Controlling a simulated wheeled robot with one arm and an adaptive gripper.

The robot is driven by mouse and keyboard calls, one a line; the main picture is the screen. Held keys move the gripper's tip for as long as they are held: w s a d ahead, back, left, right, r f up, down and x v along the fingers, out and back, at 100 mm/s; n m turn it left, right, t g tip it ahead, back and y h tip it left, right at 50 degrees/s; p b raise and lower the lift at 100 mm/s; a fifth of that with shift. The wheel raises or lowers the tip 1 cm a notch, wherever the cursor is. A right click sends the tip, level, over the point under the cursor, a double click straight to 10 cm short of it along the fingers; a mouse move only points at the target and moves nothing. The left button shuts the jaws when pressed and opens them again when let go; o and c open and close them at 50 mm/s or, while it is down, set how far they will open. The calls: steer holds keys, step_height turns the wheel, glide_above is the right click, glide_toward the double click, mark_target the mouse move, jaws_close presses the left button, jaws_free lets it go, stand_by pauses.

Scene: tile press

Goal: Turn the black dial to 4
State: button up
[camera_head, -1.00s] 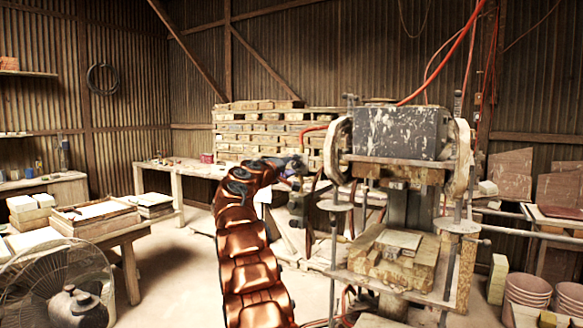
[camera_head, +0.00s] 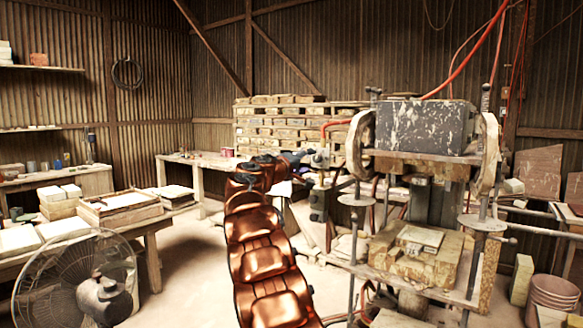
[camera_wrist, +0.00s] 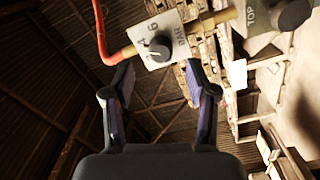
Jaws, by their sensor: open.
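The black dial (camera_wrist: 159,46) is a round knob on a small light-grey plate (camera_wrist: 180,22) at the upper middle of the wrist view. The plate carries the digits 4 and 6 and the word BAR. The dial's pointer is too small to read surely. My gripper (camera_wrist: 158,73) is open and empty, its two dark fingers spread below and to either side of the dial, apart from it. In the head view my gripper (camera_head: 299,158) is small beside the press's left side, and the dial's face cannot be made out there.
A second plate marked TOP (camera_wrist: 262,17) with a black knob (camera_wrist: 292,13) is at the wrist view's upper right. A red hose (camera_wrist: 102,35) runs to the dial's fitting. The press (camera_head: 425,128) stands right of my arm. A fan (camera_head: 85,280) and table (camera_head: 150,228) are at left.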

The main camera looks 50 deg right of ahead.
steer(key=a, duration=0.7)
steer(key=shift+a+f, duration=0.15)
steer(key=shift+a, duration=0.25)
steer(key=shift+s, duration=0.1)
steer(key=s+a+f+y, duration=0.4)
steer(key=s+a+f, duration=0.3)
steer(key=a, duration=0.4)
steer(key=s+a+f+y, duration=0.4)
steer(key=s+a+f, duration=0.1)
steer(key=a+f, duration=0.45)
steer(key=s+a+f+y, duration=0.45)
steer(key=a+f, duration=0.35)
steer(key=a, duration=0.4)
steer(key=s+a+f+n+y, duration=0.1)
steer(key=s+a+f+y, duration=0.1)
steer(key=s+a, duration=0.4)
steer(key=s+a+f+n+g+y, duration=0.1)
steer(key=s+a+f, duration=0.4)
steer(key=a, duration=0.4)
steer(key=s+a+f+n+g+y, duration=0.1)
steer(key=s+a+f+y, duration=0.1)
steer(key=s+a+f, duration=0.2)
steer(key=s+a, duration=0.2)
steer(key=a, duration=0.1)
steer(key=shift+s+a+n+y, duration=0.2)
steer(key=shift+s+n+y, duration=0.15)
steer(key=shift+n, duration=0.05)
steer(key=shift+c, duration=1.2)
steer(key=shift+d, duration=0.2)
steer(key=shift+c, duration=0.4)
